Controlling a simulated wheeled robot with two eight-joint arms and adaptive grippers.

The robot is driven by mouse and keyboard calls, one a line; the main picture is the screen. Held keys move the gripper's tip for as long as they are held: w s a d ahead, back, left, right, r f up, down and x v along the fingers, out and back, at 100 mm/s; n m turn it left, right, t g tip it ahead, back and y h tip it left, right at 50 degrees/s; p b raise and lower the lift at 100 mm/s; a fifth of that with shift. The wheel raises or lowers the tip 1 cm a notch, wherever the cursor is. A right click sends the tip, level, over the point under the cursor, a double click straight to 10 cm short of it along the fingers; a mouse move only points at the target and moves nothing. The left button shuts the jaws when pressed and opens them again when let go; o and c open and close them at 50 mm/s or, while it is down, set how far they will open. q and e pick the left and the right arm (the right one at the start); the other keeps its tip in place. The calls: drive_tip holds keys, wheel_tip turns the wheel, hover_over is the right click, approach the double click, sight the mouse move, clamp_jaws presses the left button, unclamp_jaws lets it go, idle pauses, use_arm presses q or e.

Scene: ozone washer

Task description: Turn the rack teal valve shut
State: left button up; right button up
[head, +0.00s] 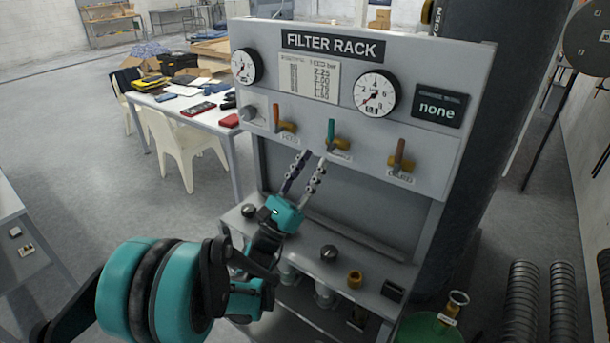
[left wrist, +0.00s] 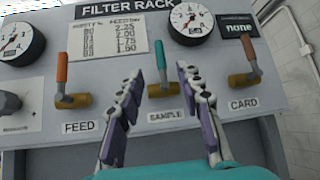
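The filter rack (head: 440,170) stands in front of me with a row of valves on its panel. The teal valve (head: 331,130) is the middle one, above the SAMPLE label; its handle points up from a brass body. In the left wrist view the teal handle (left wrist: 163,77) shows between my left gripper's fingers, beyond them. My left gripper (head: 309,171) is open and empty, below and in front of the teal valve in the head view; in the left wrist view its fingers (left wrist: 163,90) are spread apart. I see no contact with the valve. My right gripper is not in view.
An orange-handled FEED valve (head: 277,117) is left of the teal one, a brown-handled CARD valve (head: 399,155) right. Two gauges (head: 376,93) and a "none" display (head: 438,105) sit above. The rack's lower shelf (head: 385,262) holds knobs. A dark cylinder stands behind the rack.

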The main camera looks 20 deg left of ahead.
use_arm(q)
drive_tip(key=shift+v, duration=1.6)
drive_tip(key=shift+d, duration=0.1)
drive_tip(key=s+d+f+m+g+h+b, duration=0.1)
drive_tip(key=s+d+f+m+g+b, duration=0.1)
drive_tip(key=d+f+m+g, duration=0.4)
drive_tip(key=s+d+f+m+g+h+b, duration=0.1)
drive_tip(key=d+f+m+g, duration=0.2)
drive_tip(key=d+m+g, duration=0.35)
drive_tip(key=s+d+f+m+g+y+b, duration=0.2)
drive_tip(key=s+d+f+m+y, duration=0.15)
drive_tip(key=f+m, duration=0.4)
drive_tip(key=s+a+f+m+g+y+b, duration=0.2)
drive_tip(key=s+a+f+m+y+b, duration=0.1)
drive_tip(key=s+a+f+m+y, duration=0.7)
drive_tip(key=s+a+f+m, duration=0.1)
drive_tip(key=s+a+f, duration=0.2)
drive_tip(key=shift+a+f, duration=0.3)
drive_tip(key=shift+f, duration=0.05)
